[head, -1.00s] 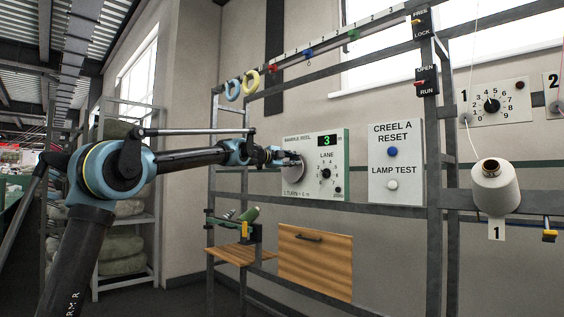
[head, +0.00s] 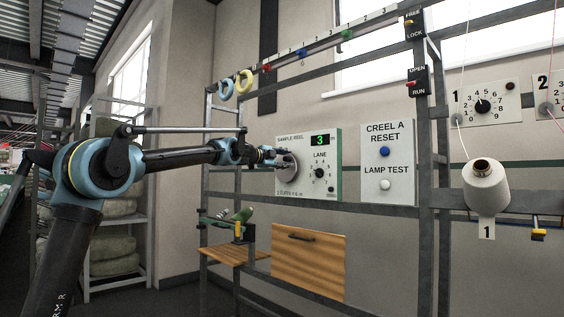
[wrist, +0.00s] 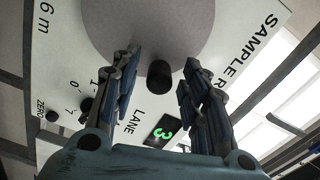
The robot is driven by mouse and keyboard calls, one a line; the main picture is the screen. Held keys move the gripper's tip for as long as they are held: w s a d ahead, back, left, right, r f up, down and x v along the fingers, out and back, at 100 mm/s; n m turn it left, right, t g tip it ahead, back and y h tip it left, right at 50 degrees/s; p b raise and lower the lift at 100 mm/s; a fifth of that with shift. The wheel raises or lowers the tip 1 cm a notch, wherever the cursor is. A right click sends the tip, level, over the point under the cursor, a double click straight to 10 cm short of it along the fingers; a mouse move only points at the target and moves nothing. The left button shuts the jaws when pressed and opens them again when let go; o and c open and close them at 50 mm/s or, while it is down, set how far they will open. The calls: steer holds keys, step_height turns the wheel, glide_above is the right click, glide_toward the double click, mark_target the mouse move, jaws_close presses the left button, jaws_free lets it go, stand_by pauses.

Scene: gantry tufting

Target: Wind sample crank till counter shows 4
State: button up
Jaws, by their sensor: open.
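The sample reel panel (head: 293,183) is a pale box on the gantry frame. Its green counter (head: 320,141) reads 3, and the digit also shows upside down in the wrist view (wrist: 163,133). The round grey crank disc (head: 286,174) is at the panel's left; in the wrist view it fills the top middle (wrist: 140,30). A dark crank knob (wrist: 160,76) stands out from the disc. My gripper (wrist: 161,70) is open, with its fingers on either side of the knob. A gap shows on each side; contact cannot be told. In the head view my gripper (head: 284,159) partly hides the disc.
A LANE dial (head: 319,173) sits right of the disc. The Creel A reset panel (head: 388,162) has a blue and a white button. A wooden drawer (head: 308,262) and small shelf (head: 236,253) are below. A yarn cone (head: 487,188) stands at right.

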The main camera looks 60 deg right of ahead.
steer(key=v, duration=1.1)
steer(key=shift+a, duration=0.25)
steer(key=shift+w, duration=0.15)
